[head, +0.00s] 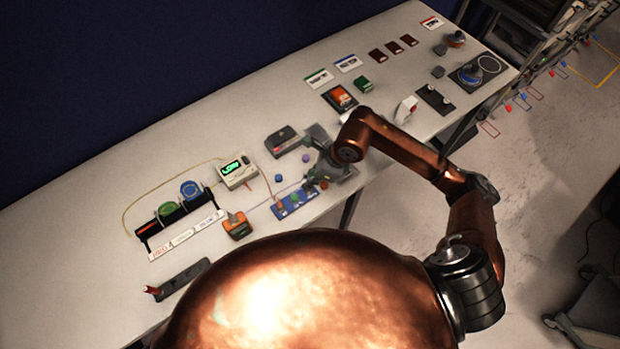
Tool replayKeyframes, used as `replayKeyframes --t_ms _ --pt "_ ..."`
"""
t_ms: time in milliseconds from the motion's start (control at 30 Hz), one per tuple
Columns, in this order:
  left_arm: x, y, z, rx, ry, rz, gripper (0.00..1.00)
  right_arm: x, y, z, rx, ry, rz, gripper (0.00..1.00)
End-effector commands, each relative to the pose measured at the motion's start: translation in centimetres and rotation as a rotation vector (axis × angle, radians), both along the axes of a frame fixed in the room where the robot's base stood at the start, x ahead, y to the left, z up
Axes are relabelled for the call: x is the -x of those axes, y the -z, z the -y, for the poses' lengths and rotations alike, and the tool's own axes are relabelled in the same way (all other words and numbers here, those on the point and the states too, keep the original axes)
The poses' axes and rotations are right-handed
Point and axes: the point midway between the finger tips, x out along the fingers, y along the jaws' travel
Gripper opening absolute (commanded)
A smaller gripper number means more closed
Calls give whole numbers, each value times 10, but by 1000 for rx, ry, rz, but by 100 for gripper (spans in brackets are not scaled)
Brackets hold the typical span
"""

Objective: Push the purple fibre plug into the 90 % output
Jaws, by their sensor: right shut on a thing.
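My right gripper (312,181) reaches in from the right over the table, at the right end of a small blue panel (293,207). It is shut on what looks like the purple fibre plug; the fingers hide most of it. A thin purple line runs from the left towards the fingertips. The panel carries several small coloured parts, with an orange one near its middle. I cannot make out which part is the 90 % output, nor whether the plug touches the panel. My left gripper is not in view.
A meter with a green display (238,171) stands left of the panel, with an orange device (237,225) below it. A grey box (284,141) lies behind. A black rack (180,212) holds green and blue reels. A small purple cap (305,158) lies near the gripper.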

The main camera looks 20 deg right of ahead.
Motion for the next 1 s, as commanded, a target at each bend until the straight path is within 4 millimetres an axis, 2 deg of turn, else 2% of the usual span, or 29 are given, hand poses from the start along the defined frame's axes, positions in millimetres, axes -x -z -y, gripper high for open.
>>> replayKeyframes --t_ms 1000 --pt "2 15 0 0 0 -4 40 0 17 0 -1 0 0 0"
